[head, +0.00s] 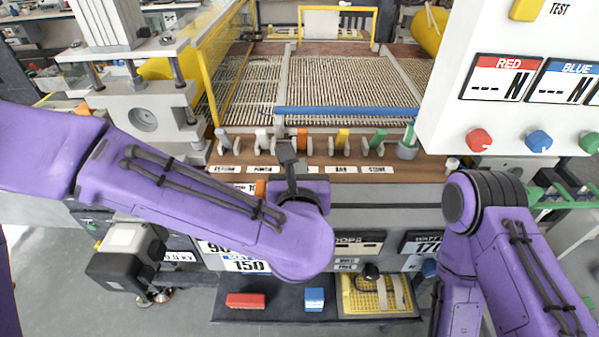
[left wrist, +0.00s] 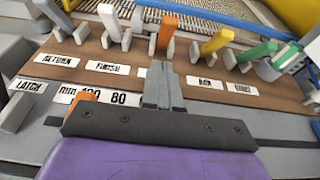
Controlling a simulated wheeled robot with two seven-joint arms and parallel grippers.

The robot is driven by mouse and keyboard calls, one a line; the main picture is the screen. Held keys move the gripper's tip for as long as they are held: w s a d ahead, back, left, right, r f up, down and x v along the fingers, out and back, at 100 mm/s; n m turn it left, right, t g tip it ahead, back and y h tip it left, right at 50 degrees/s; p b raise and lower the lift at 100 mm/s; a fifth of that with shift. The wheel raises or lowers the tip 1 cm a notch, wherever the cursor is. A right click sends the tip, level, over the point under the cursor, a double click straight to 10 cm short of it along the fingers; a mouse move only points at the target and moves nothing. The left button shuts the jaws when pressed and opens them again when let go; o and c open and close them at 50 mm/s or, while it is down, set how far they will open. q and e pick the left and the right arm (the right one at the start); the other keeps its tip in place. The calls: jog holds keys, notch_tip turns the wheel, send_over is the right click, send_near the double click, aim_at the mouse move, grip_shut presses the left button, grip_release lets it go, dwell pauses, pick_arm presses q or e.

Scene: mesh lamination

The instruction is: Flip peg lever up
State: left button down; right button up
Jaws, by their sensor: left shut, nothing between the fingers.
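A row of coloured levers stands on the brown panel strip (head: 320,158) : grey (head: 221,135), white (head: 262,136), orange (head: 302,138), yellow (head: 342,137) and green (head: 379,138). My left gripper (head: 287,150) is shut and empty, just in front of the orange lever; contact cannot be told. In the left wrist view the shut fingers (left wrist: 158,72) point at the base of the orange lever (left wrist: 167,33) and cover its label. Which lever is the peg lever cannot be read. My right arm shows at the right, with its gripper out of view.
A white control box (head: 520,90) with red and blue knobs overhangs the right. A blue bar (head: 345,111) runs behind the levers. An orange latch part (left wrist: 82,97) stands near the left fingers. A tray (head: 270,310) with red and blue blocks lies below.

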aim_at(300, 137)
pick_arm(q)
jog(key=w+p, duration=0.1)
jog(key=w, duration=0.1)
jog(key=w+r+p, duration=0.1)
jog(key=w, duration=0.1)
jog(key=shift+w+r, duration=0.1)
jog(key=shift+w, duration=0.15)
jog(key=shift+w+r+p, duration=0.2)
jog(key=shift+w+p, duration=0.15)
jog(key=shift+w, duration=0.05)
jog(key=shift+f, duration=0.1)
